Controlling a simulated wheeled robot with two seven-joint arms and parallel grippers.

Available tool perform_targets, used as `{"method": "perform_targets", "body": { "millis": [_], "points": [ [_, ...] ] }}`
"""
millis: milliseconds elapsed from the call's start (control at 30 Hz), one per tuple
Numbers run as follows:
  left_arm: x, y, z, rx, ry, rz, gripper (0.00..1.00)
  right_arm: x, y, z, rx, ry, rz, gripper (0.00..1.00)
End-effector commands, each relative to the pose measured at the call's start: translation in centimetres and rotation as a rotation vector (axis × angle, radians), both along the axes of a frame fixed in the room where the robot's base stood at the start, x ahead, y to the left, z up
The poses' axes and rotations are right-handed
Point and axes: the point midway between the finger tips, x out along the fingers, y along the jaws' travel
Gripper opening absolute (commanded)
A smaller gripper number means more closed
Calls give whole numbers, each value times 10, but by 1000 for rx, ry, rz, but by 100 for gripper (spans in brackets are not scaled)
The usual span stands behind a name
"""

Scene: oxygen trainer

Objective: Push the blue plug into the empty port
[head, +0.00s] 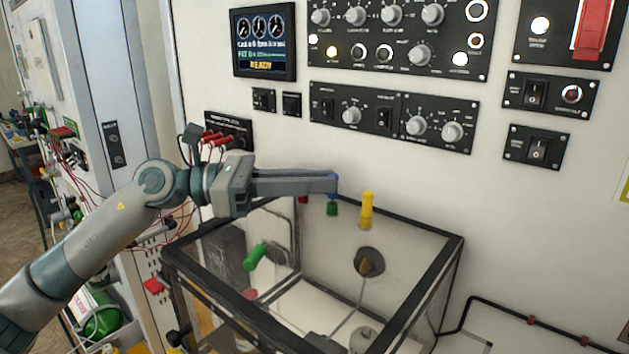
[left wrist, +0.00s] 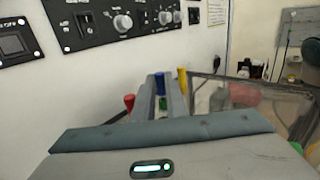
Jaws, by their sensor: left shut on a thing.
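My left gripper (head: 330,185) reaches in from the left, its long fingers close to the white wall panel above the clear box. It is shut on the blue plug (head: 334,182), whose blue end shows at the fingertips. In the left wrist view the blue plug (left wrist: 160,83) shows between the fingers. A green plug (head: 332,209) is just below the blue one, a red plug (head: 303,199) is partly hidden to its left, and a yellow plug (head: 366,211) is to its right. I cannot make out the empty port. My right gripper is not in view.
A clear box with a black frame (head: 447,262) stands below the plugs, against the wall. Black control panels (head: 392,120) with knobs and a screen (head: 263,42) are above. Red leads (head: 212,138) hang behind my left wrist.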

Motion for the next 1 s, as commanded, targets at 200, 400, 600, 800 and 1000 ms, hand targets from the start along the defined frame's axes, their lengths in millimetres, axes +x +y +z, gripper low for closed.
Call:
{"method": "perform_targets", "body": {
  "millis": [200,400,600,800,1000],
  "points": [
    [0,0,-5,0,0,0,0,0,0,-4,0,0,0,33],
    [0,0,-9,2,1,-1,0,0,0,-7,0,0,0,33],
    [0,0,-13,2,1,-1,0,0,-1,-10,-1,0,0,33],
    [0,0,-12,2,1,-1,34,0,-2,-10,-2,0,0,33],
    [0,0,-11,0,0,1,34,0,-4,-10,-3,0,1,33]
  ]
}}
